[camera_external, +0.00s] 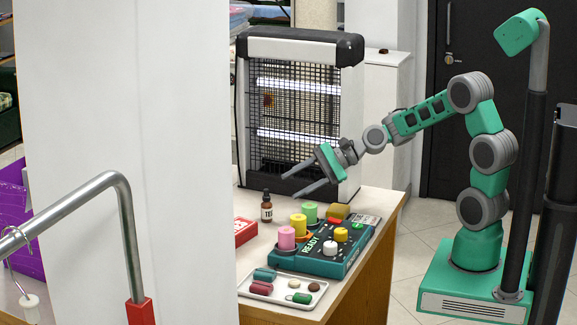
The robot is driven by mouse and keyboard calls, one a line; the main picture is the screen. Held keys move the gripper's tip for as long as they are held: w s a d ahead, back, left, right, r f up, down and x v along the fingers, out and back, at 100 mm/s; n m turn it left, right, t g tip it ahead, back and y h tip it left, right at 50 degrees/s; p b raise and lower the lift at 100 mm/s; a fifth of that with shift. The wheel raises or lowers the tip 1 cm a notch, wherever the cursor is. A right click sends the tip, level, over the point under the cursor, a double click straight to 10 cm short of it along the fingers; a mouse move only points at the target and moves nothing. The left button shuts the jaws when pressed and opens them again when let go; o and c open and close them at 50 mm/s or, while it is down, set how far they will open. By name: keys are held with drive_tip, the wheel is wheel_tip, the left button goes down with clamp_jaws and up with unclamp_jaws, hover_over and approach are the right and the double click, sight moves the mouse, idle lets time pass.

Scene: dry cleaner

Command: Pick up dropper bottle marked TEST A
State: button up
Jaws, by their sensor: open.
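A small brown dropper bottle (267,208) with a black dropper top and a pale label stands upright on the counter, in front of the heater. The label is too small to read, so I cannot tell whether it says TEST A. My gripper (290,185) is open and empty. Its two fingers point left, above the counter and up and right of the bottle in the picture, apart from it.
A tall heater (298,110) stands behind the bottle. A teal device marked READY (318,262) carries several coloured cylinders. A white tray (274,302) holds small rolls, and a red box (244,231) lies left. A white pillar (130,150) hides the counter's left part.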

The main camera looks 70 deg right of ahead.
drive_tip(key=w+d+r+m+t+y+b, duration=0.1)
drive_tip(key=w+d+r+m+t+y, duration=0.25)
drive_tip(key=m, duration=0.65)
drive_tip(key=m+t+h+b, duration=0.1)
drive_tip(key=m+h+b, duration=0.1)
approach(266, 195)
drive_tip(key=w, duration=0.2)
drive_tip(key=shift+w+a+f+y, duration=0.25)
drive_tip(key=shift+w+f, duration=0.05)
drive_tip(key=shift+f, duration=0.05)
drive_tip(key=shift+w+a+f+n, duration=0.2)
drive_tip(key=shift+n, duration=0.1)
drive_tip(key=x, duration=0.7)
drive_tip(key=shift+r+b, duration=0.1)
drive_tip(key=shift+b, duration=0.25)
clamp_jaws()
